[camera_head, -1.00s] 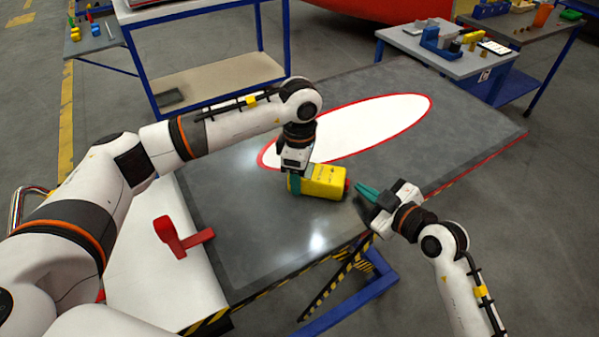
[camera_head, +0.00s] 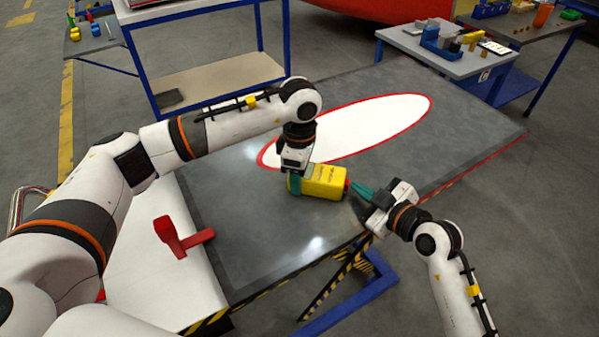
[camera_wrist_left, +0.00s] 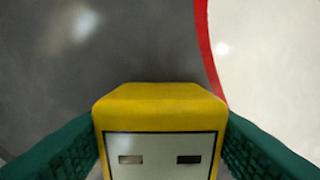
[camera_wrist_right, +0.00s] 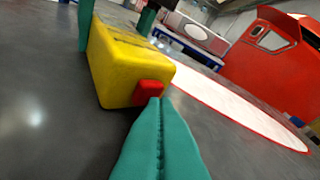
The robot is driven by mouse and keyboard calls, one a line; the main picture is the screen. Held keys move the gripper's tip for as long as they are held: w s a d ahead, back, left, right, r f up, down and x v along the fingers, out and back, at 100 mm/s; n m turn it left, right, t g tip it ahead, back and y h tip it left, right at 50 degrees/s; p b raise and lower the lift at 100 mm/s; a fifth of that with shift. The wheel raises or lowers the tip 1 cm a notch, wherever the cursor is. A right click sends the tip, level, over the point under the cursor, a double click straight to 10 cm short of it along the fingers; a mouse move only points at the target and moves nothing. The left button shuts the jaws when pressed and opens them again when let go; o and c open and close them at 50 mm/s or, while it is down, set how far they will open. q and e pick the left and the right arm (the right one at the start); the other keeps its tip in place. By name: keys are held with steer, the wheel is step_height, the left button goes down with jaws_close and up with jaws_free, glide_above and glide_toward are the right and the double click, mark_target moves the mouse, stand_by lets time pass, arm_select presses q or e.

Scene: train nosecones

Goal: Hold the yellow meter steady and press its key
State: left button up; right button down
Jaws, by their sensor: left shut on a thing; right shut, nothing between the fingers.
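The yellow meter (camera_head: 324,182) lies on the grey table top near its front edge. My left gripper (camera_head: 295,184) reaches down from above and is shut on the meter's left end. In the left wrist view the meter (camera_wrist_left: 160,95) sits between the green fingers, its pale face with two small windows showing. The red key (camera_wrist_right: 149,92) sticks out of the meter's end that faces my right gripper. My right gripper (camera_wrist_right: 160,110) is shut and empty, its green fingertips at the key. They look to touch it or nearly so; I cannot tell which.
A red clamp-like handle (camera_head: 180,237) stands on the white surface at the left. A white oval with a red rim (camera_head: 380,122) marks the table behind the meter. A side table (camera_head: 450,60) with small items stands at the back right.

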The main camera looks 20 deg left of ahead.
arm_select(q)
steer(key=shift+f, duration=0.15)
arm_select(e)
steer(key=shift+a, duration=0.2)
stand_by(0.3)
steer(key=shift+d, duration=0.65)
steer(key=shift+w+d, duration=0.15)
steer(key=shift+d, duration=1.35)
steer(key=shift+w+d, duration=0.15)
steer(key=shift+d, duration=1.35)
arm_select(q)
steer(key=o, duration=1.3)
